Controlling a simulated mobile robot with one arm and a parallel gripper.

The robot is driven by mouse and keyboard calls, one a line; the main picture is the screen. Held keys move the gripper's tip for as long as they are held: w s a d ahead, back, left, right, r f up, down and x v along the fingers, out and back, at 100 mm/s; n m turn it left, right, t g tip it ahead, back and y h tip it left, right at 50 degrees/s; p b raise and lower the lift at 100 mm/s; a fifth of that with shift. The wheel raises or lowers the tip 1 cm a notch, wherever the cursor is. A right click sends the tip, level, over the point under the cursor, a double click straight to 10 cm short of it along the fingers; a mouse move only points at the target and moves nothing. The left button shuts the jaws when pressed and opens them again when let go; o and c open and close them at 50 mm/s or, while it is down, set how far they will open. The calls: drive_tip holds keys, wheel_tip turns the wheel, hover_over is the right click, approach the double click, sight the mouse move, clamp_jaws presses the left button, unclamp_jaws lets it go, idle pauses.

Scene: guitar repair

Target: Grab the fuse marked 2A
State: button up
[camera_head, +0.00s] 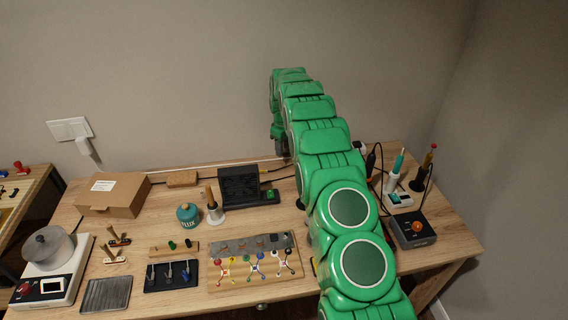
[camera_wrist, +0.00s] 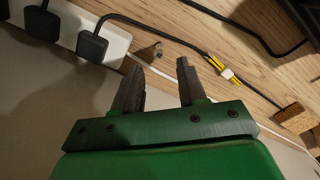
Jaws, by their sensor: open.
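My gripper (camera_wrist: 158,65) is open in the wrist view, with its two dark fingers apart and nothing held between them. No 2A marking is readable in either view. In the head view my green arm stretches to the back edge of the bench, and my gripper (camera_head: 282,147) is small and partly hidden there.
A white power strip (camera_wrist: 113,42) with black plugs is left of my fingers. A black cable with a yellow-and-white tag (camera_wrist: 222,68) runs right, towards a cork-like block (camera_wrist: 291,118). The wooden bench (camera_head: 180,230) holds a cardboard box (camera_head: 113,194), tools and a soldering station (camera_head: 412,229).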

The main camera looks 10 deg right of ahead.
sight(284, 159)
drive_tip(key=shift+s+d+f, duration=0.1)
drive_tip(key=shift+f, duration=3.05)
clamp_jaws()
